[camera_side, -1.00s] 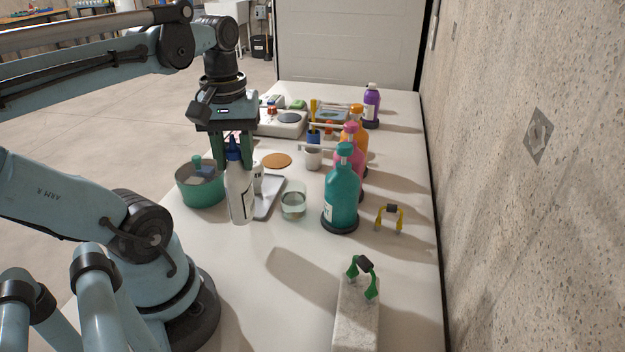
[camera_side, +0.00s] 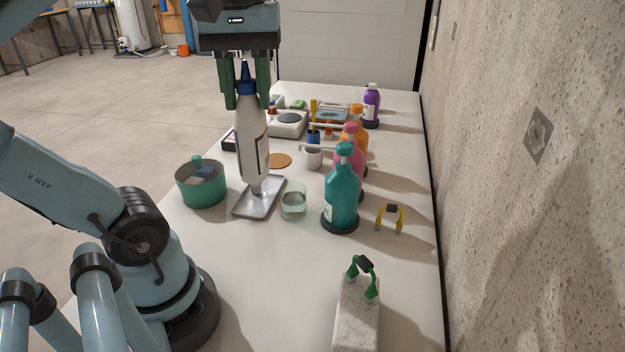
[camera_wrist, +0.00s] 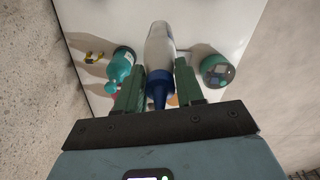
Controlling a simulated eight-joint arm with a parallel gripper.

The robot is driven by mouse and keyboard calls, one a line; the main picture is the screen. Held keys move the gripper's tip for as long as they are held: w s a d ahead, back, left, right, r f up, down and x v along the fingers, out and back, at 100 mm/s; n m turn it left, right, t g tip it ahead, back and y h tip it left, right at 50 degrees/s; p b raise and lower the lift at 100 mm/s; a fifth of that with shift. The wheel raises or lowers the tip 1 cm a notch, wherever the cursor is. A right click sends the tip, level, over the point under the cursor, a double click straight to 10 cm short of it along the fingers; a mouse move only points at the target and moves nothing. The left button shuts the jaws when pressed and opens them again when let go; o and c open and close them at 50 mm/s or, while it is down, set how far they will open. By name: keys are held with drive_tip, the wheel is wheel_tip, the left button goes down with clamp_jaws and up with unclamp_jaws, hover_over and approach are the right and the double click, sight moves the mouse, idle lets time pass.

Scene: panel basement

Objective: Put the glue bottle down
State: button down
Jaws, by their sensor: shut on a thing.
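The glue bottle (camera_side: 250,135) is white with a label and a blue cap. My gripper (camera_side: 246,103) is shut on it near the cap and holds it nearly upright, tilted slightly. In the side view the bottle's lower end overlaps the grey metal tray (camera_side: 243,210), seemingly above it. A small whitish part shows below the bottle, mostly hidden by it. In the wrist view the bottle (camera_wrist: 160,45) lies between the green fingers of my gripper (camera_wrist: 158,75), cap nearest the camera.
A green pot (camera_side: 200,185) stands left of the tray and a glass of clear liquid (camera_side: 293,203) right of it. A teal pump bottle (camera_side: 341,195) stands further right. The white table's near middle is clear.

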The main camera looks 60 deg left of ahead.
wheel_tip(320, 180, up, 3)
drive_tip(key=shift+f, duration=0.2)
drive_tip(key=w+a+r+n, duration=0.3)
drive_tip(key=w+a+n, duration=0.1)
drive_tip(key=w+a, duration=0.6)
drive_tip(key=w+a+f+n, duration=0.2)
drive_tip(key=w+a, duration=0.1)
drive_tip(key=a, duration=0.4)
drive_tip(key=w+a+f+n, duration=0.1)
drive_tip(key=w+a+n, duration=0.15)
drive_tip(key=a, duration=0.35)
wheel_tip(320, 180, down, 11)
drive_tip(key=s+a+f, duration=0.3)
drive_tip(key=a+f, duration=0.8)
drive_tip(key=shift+a+f+m, duration=0.15)
drive_tip(key=shift+f+m, duration=0.15)
drive_tip(key=shift+m, duration=0.15)
drive_tip(key=shift+f, duration=0.1)
